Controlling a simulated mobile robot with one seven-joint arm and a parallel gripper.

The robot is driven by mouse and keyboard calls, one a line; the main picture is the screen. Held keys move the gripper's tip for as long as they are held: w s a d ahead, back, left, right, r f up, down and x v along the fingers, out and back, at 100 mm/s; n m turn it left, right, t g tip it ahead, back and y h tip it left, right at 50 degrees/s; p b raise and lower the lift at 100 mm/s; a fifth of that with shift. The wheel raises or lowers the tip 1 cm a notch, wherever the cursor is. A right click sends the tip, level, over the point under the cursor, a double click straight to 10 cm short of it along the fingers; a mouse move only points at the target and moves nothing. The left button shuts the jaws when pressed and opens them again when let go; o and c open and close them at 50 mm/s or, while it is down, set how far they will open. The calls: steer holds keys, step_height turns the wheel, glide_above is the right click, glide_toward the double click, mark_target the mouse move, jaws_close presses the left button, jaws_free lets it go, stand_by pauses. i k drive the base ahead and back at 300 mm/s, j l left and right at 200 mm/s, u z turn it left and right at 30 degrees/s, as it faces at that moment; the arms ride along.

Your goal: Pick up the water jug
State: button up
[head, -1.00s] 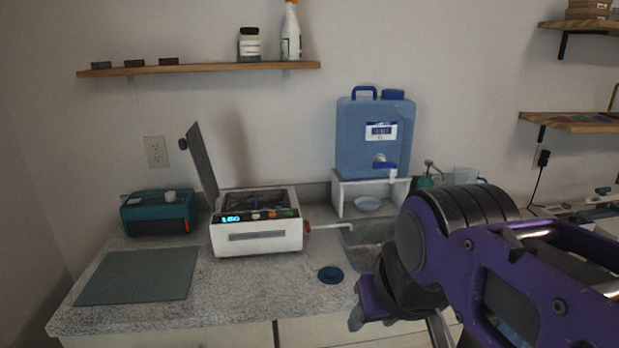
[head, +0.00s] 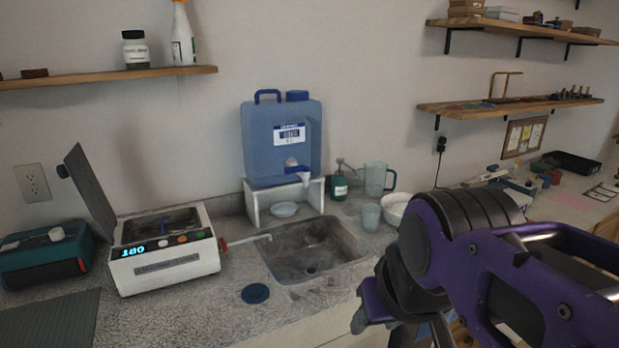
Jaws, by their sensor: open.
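A blue water jug (head: 262,148) with a blue handle, a blue cap, a white label and a spigot stands upright on a small white stand (head: 253,207) behind the sink. Its front is in clear view. My gripper (head: 375,318) is at the lower middle right of the head view, nearer to me than the counter and apart from the jug. Its purple and grey end is partly cut off and hidden by my arm. Nothing is seen held in it.
A sink (head: 312,250) lies before the stand, with a blue disc (head: 255,293) at its left. A white water bath (head: 165,262) with a raised lid is further left. A green soap bottle (head: 338,187), a clear pitcher (head: 375,179), a cup (head: 371,217) and a white bowl (head: 394,210) stand at right.

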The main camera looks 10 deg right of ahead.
mark_target(374, 172)
steer(key=z, duration=0.55)
steer(key=i+l+u, duration=0.3)
steer(key=l+u, duration=0.25)
steer(key=i+l+u, duration=0.15)
steer(key=l+u, duration=0.15)
steer(key=l, duration=0.2)
steer(key=l+u, duration=0.3)
steer(key=i+l, duration=0.05)
steer(key=l, duration=0.05)
